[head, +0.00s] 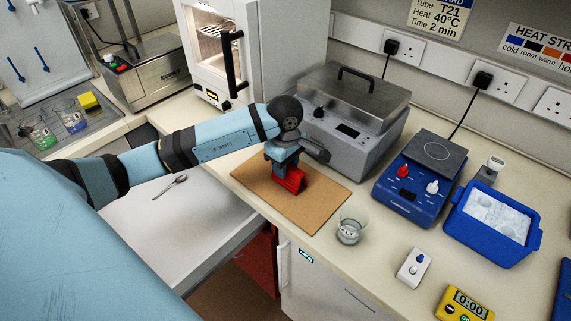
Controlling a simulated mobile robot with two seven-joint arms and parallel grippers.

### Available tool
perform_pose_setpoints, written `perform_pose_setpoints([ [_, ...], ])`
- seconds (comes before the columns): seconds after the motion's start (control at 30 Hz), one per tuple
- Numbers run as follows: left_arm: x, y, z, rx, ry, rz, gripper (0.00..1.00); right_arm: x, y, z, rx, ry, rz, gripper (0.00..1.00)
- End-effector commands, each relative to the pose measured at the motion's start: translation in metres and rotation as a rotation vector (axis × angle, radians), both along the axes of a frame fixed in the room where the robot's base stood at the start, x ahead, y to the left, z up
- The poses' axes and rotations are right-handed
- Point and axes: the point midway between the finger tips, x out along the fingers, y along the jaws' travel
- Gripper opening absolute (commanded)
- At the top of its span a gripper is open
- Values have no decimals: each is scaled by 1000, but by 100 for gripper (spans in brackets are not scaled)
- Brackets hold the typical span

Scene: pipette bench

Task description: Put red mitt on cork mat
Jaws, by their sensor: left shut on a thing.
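The cork mat (312,206) lies flat on the bench in the middle of the head view. The red mitt (291,183) is over the mat, directly under my left gripper, and looks upright. My left gripper (285,168) points down and is shut on the mitt's upper part. The mitt's lower edge appears at or very near the mat; I cannot tell whether it touches. The gripper hides the top of the mitt. My right gripper is not in view.
A grey lidded water bath (335,148) stands close behind the mat. A glass beaker (351,228) stands just right of the mat's front corner. A blue hotplate (413,190) and an ice tub (490,240) are further right. An open drawer (180,222) with a spoon is at left.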

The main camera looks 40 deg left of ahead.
Motion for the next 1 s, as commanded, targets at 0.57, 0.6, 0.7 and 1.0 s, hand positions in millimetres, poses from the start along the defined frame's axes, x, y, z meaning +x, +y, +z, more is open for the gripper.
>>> perform_pose_setpoints([
  [0.57, 0, 0, 1, -1, 0, 0, 60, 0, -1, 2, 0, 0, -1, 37],
  [0.6, 0, 0, 4, 0, -1, 0, 60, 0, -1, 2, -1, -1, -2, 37],
  [0.7, 1, 1, 18, 1, -4, 0, 60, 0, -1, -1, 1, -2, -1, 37],
  [1.0, 1, 0, 82, 1, -6, -1, 60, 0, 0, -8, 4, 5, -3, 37],
])
